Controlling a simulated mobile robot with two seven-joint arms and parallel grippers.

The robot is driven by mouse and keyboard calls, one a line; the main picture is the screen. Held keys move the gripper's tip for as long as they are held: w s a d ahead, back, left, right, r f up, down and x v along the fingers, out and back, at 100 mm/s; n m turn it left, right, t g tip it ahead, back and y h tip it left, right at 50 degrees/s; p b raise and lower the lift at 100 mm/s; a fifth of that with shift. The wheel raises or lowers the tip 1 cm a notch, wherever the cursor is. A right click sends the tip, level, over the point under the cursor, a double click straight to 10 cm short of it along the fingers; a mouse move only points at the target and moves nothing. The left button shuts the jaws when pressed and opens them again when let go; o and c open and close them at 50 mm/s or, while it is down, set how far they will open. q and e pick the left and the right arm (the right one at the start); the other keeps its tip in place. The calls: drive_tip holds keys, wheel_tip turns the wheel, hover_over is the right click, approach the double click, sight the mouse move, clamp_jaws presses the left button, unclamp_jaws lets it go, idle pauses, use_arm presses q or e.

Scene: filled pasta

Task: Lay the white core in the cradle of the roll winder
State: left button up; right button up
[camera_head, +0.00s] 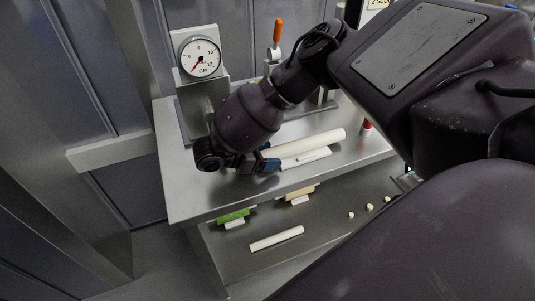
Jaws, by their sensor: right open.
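A thick off-white cylinder (318,141) lies at a slant on the steel tabletop. My right gripper (271,160), with blue fingertips, is open at its left end; I cannot tell whether the fingers touch it. A second, thinner white cylinder (277,238) lies on the surface below. I cannot tell for sure which of the two is the white core. A steel fixture with an orange-handled lever (277,30) stands at the back, partly hidden by my right arm. I cannot make out the winder's cradle. My left gripper is not in view.
A round dial gauge marked CM (201,58) stands on a steel post at the tabletop's (187,205) back left. A small white plate (313,155) lies before the thick cylinder. Below are a green block (233,215), a tan block (299,194) and small pale pieces (370,207).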

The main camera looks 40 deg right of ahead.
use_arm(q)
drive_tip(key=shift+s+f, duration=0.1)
use_arm(e)
drive_tip(key=shift+f+b, duration=0.15)
drive_tip(key=shift+b, duration=0.3)
drive_tip(key=p+v, duration=0.1)
drive_tip(key=v, duration=0.8)
drive_tip(key=shift+a, duration=0.3)
drive_tip(key=shift+w+a+r, duration=0.15)
drive_tip(key=shift+a+r, duration=0.25)
drive_tip(key=shift+a, duration=0.1)
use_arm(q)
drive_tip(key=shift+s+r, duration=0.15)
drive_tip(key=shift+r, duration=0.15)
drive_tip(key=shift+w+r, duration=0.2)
